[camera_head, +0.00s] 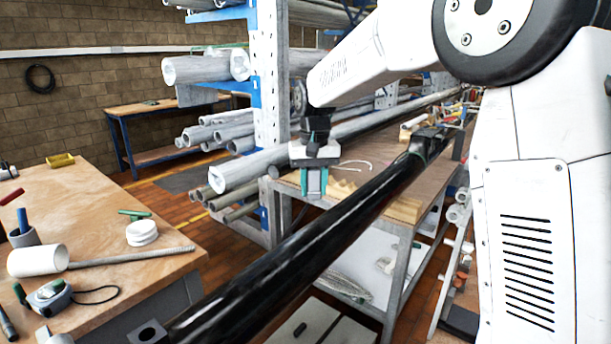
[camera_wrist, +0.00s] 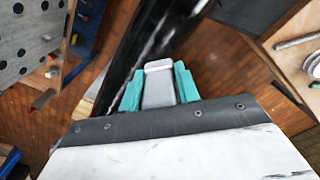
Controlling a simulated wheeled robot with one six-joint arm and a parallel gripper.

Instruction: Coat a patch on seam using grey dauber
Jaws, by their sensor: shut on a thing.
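My gripper (camera_head: 314,190) points down beside the black mast (camera_head: 340,215), on its far left side in the head view. In the wrist view my gripper (camera_wrist: 158,88) has teal fingers shut on the grey dauber (camera_wrist: 158,84), a pale grey block. The black mast (camera_wrist: 140,55) runs diagonally just beyond the dauber there. I cannot tell whether the dauber touches the mast. A pale streak lies along the mast; I cannot tell whether it is the seam or a reflection. In the head view the dauber is hard to make out between the fingers.
A wooden workbench (camera_head: 95,215) at the left holds a white tube (camera_head: 38,260), a threaded rod, a tape measure (camera_head: 50,297) and a white roll (camera_head: 142,233). A pipe rack (camera_head: 270,80) stands behind my gripper. A wood-topped metal bench (camera_head: 385,190) lies beyond the mast.

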